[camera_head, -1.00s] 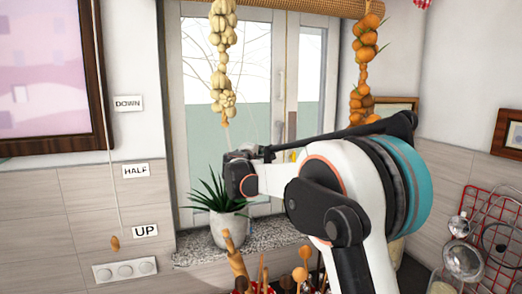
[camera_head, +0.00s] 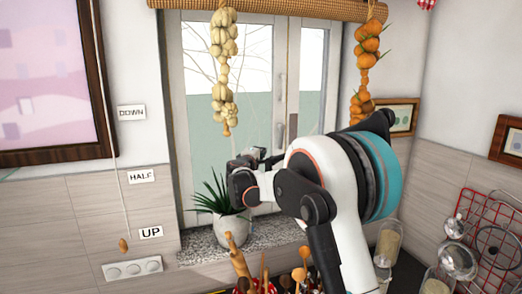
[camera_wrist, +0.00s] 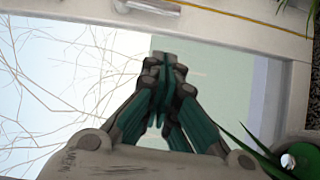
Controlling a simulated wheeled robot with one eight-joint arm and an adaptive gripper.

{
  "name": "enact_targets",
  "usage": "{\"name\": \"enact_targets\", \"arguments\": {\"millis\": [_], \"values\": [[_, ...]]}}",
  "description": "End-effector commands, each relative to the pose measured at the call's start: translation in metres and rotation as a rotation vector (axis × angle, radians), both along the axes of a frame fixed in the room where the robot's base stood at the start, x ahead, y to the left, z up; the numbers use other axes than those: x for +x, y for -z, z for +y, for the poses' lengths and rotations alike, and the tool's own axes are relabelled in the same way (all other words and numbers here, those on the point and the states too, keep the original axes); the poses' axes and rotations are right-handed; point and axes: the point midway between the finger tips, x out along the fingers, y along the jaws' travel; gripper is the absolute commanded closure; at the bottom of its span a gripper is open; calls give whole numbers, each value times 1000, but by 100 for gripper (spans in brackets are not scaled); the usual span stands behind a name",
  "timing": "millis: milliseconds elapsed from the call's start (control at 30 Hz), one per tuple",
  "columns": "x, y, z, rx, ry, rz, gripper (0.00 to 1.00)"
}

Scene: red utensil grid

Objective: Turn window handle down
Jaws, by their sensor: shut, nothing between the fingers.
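The window (camera_head: 225,60) has a pale frame with glass panes. A pale upright bar that looks like a window handle (camera_head: 280,133) is on the stile right of the glass. In the wrist view a light grey handle (camera_wrist: 150,8) lies along the frame at the top edge, partly cut off. My gripper (camera_wrist: 166,62) is shut and empty in front of the glass, with its fingertips apart from that handle. In the head view my gripper (camera_head: 254,156) is above the potted plant and left of and below the handle; its fingers are partly hidden.
A potted plant (camera_head: 231,228) stands on the speckled sill (camera_head: 205,245) close to my gripper. A garlic string (camera_head: 223,75) and an orange string (camera_head: 367,65) hang before the window. Wooden utensils (camera_head: 240,262) stand below. A red grid (camera_head: 478,225) is at right.

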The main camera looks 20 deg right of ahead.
Motion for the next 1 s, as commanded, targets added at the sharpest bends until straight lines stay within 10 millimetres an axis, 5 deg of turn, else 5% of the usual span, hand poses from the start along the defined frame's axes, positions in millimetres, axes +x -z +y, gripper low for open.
{"name": "enact_targets", "arguments": {"millis": [400, 633, 1000], "values": [[62, 1, -42, 0, 2, 0, 100], [67, 3, -70, 0, 1, 0, 100], [68, 5, -76, 0, 0, 0, 100]]}}
